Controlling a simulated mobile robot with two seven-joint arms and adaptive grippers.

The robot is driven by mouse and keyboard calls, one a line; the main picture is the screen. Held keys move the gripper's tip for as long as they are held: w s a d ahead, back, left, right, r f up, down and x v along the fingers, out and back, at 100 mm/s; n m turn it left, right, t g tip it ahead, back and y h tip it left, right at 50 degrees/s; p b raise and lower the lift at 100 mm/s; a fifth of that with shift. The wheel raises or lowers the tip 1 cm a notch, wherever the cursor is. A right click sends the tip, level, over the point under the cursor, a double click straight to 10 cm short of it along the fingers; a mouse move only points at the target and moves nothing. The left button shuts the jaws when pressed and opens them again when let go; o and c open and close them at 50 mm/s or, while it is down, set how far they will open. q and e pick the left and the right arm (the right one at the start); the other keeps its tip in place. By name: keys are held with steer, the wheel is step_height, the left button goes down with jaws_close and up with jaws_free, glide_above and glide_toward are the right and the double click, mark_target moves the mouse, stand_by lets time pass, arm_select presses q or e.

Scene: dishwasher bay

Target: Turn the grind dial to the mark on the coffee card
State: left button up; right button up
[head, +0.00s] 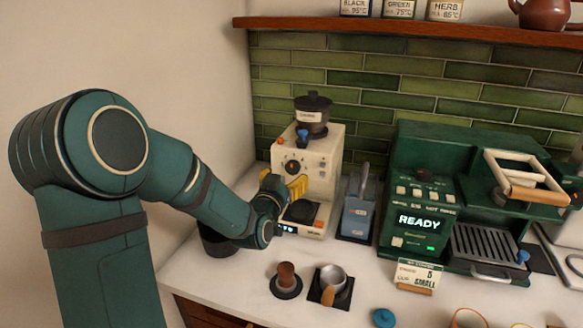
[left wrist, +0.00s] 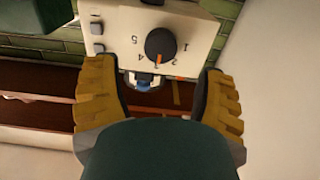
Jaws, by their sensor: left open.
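The cream grinder (head: 318,160) stands at the back left of the counter. Its black grind dial (head: 292,167) is on the front face; in the left wrist view the dial (left wrist: 160,43) has an orange pointer near the 2 and 3, exact mark hard to tell. The coffee card (head: 418,273) stands in front of the green machine; its large figure looks like 5, the smaller text is unclear. My left gripper (head: 297,188) is open at the grinder's front, just below the dial. In the wrist view its yellow fingers (left wrist: 162,82) are apart, with the dial beyond them, not gripped.
A blue-grey box (head: 358,217) stands right of the grinder, then the green espresso machine (head: 418,185) showing READY. A shelf (head: 420,29) runs above.

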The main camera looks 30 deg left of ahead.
mark_target(292, 168)
arm_select(q)
steer(key=shift+x, duration=2.55)
steer(key=c, duration=1.2)
